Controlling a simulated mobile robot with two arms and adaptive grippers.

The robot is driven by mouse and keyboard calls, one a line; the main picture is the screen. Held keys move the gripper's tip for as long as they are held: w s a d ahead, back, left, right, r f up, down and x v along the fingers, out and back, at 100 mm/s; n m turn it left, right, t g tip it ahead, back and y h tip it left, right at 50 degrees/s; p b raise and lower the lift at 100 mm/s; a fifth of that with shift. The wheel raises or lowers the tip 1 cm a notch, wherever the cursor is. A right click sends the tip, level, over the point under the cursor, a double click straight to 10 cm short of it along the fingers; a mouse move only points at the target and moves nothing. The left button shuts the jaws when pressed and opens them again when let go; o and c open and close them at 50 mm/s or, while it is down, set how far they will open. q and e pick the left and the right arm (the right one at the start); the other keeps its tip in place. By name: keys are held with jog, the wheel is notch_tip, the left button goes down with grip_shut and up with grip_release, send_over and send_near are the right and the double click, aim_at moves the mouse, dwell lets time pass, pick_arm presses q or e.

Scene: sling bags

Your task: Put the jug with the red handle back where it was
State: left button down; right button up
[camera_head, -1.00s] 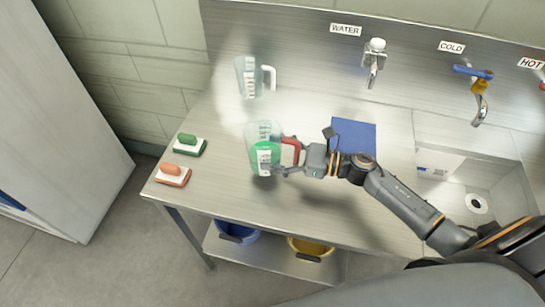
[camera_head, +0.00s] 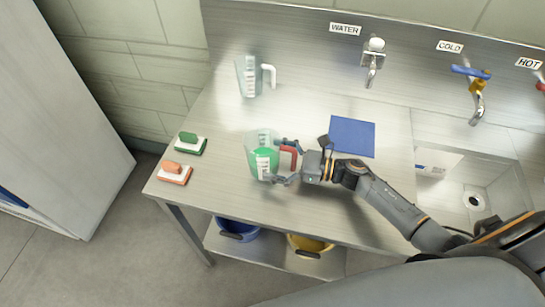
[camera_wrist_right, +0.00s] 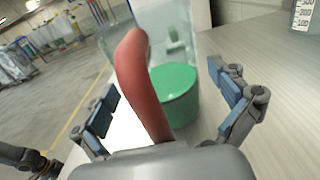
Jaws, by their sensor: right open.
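The jug with the red handle (camera_head: 262,157) stands upright on the metal counter, with green liquid inside. Its red handle (camera_head: 289,157) points right, toward my right gripper. My right gripper (camera_head: 287,162) is open, with one finger on each side of the handle. In the right wrist view the red handle (camera_wrist_right: 143,85) rises between the two spread fingers, and the green liquid (camera_wrist_right: 176,95) shows behind it. I cannot tell whether a finger touches the handle.
A clear jug with a white handle (camera_head: 249,77) stands behind. A blue mat (camera_head: 352,137) lies to the right, before the sink (camera_head: 478,172). Blue (camera_head: 238,230) and yellow (camera_head: 309,247) buckets sit below.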

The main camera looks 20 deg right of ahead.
jog(key=b+v, duration=0.3)
jog(key=v, duration=0.7)
jog(key=shift+s+d+f+b, duration=0.15)
jog(key=shift+s+d+b, duration=0.15)
jog(key=shift+b, duration=0.1)
jog(key=shift+s+d, duration=0.25)
jog(key=shift+d, duration=0.25)
jog(key=shift+r, duration=0.25)
